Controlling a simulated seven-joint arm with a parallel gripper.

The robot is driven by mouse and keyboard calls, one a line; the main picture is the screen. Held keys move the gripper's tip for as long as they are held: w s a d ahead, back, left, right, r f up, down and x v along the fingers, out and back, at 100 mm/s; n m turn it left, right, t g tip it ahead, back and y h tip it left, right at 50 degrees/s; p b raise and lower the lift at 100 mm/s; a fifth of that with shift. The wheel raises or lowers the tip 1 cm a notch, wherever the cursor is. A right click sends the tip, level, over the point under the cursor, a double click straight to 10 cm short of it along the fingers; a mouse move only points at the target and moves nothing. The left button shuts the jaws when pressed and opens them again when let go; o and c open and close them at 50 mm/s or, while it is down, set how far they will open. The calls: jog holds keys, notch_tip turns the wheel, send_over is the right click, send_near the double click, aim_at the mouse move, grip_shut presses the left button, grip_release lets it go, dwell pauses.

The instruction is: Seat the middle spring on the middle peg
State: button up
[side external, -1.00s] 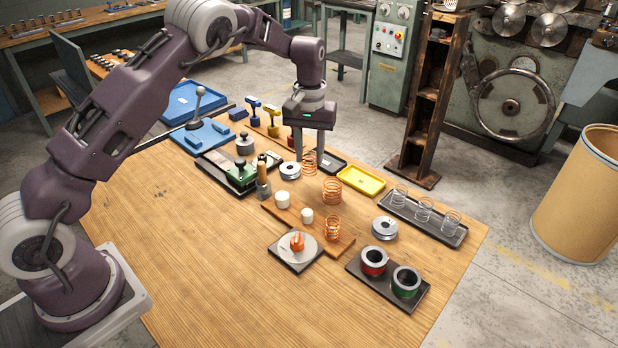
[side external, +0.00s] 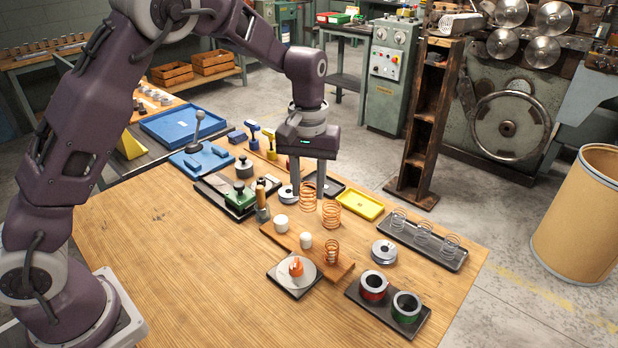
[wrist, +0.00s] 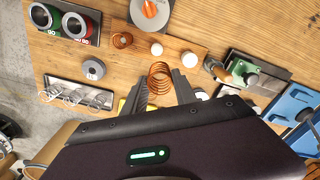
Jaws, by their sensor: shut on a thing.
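My gripper (side external: 308,190) is shut on a copper spring (side external: 308,201) and holds it upright above the table. In the wrist view the held spring (wrist: 160,77) sits between my two fingers (wrist: 162,88). A brown wooden board (side external: 345,267) carries pegs in a row. The left peg (side external: 282,223) and middle peg (side external: 305,240) show bare white tops. A smaller copper spring (side external: 332,251) stands around the right end position of the board. A wider copper spring (side external: 331,213) stands apart, right of the held spring. The held spring is behind the middle peg and apart from it.
A wood-handled tool (side external: 262,203) stands left of the board. A plate with an orange knob (side external: 296,266) lies in front. A grey disc (side external: 384,252), a tray of silver springs (side external: 448,258), a yellow tray (side external: 362,205) and red and green cups (side external: 373,287) stand right.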

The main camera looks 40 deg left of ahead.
jog(key=shift+s+d+r, duration=0.15)
jog(key=shift+s+d, duration=0.1)
jog(key=shift+s, duration=0.2)
jog(key=shift+s+d+r, duration=0.1)
jog(key=shift+s+d, duration=0.15)
jog(key=shift+s, duration=0.2)
send_over(306, 235)
jog(key=shift+f, duration=2.7)
jog(key=shift+f, duration=1.85)
jog(key=o, duration=1.4)
jog(key=shift+c, duration=0.2)
notch_tip(306, 235, up, 11)
jog(key=shift+r, duration=0.15)
